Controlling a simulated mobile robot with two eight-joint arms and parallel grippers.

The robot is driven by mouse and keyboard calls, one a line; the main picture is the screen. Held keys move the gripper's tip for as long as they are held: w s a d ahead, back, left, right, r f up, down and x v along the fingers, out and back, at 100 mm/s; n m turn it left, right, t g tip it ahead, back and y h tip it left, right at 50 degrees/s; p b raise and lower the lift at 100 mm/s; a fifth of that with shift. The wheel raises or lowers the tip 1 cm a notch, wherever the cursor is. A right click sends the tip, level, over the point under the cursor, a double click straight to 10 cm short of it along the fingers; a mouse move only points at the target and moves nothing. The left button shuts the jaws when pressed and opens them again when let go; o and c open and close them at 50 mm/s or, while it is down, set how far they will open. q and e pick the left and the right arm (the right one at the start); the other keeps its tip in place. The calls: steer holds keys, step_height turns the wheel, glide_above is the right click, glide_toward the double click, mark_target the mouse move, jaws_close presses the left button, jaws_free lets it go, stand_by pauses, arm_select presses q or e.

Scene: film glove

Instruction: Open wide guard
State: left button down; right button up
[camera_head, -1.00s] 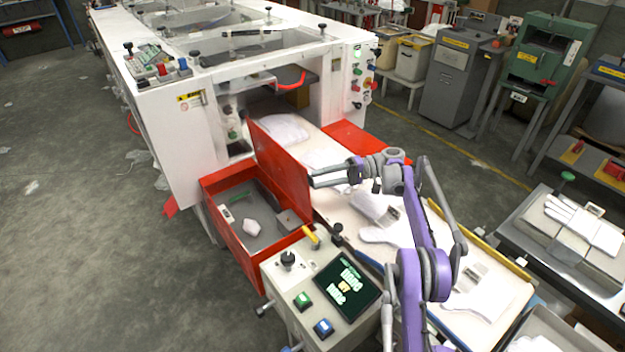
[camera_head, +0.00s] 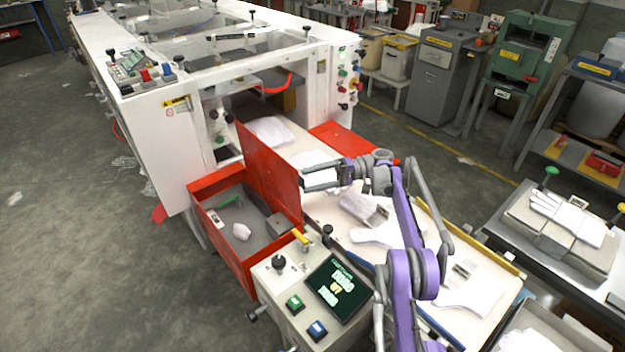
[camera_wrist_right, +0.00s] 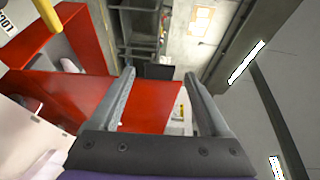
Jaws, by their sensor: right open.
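A red guard panel (camera_head: 268,170) stands upright and slanted at the machine's front opening, beside an open red box. It also shows in the right wrist view (camera_wrist_right: 150,105), behind and between the fingers. My right gripper (camera_head: 305,180) is open and empty, with its fingertips at or just in front of the panel's right edge. In the right wrist view the two grey fingers (camera_wrist_right: 159,75) are wide apart. I cannot tell whether they touch the panel. A second red panel (camera_head: 350,143) lies flat on the far side of the belt. My left gripper is not in view.
The white machine (camera_head: 165,140) stands behind. White gloves lie on the belt (camera_head: 325,222) under my right arm. A control console (camera_head: 290,285) with screen and buttons stands in front of the red box (camera_head: 215,195). A side table (camera_head: 515,250) is at right. Floor at left is mostly clear.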

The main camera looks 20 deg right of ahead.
steer(key=shift+d, duration=1.1)
arm_select(q)
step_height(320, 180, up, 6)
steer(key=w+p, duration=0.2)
steer(key=p, duration=0.2)
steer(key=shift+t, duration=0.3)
arm_select(e)
steer(key=d, duration=0.5)
steer(key=shift+s+d+r, duration=0.1)
steer(key=shift+s, duration=0.05)
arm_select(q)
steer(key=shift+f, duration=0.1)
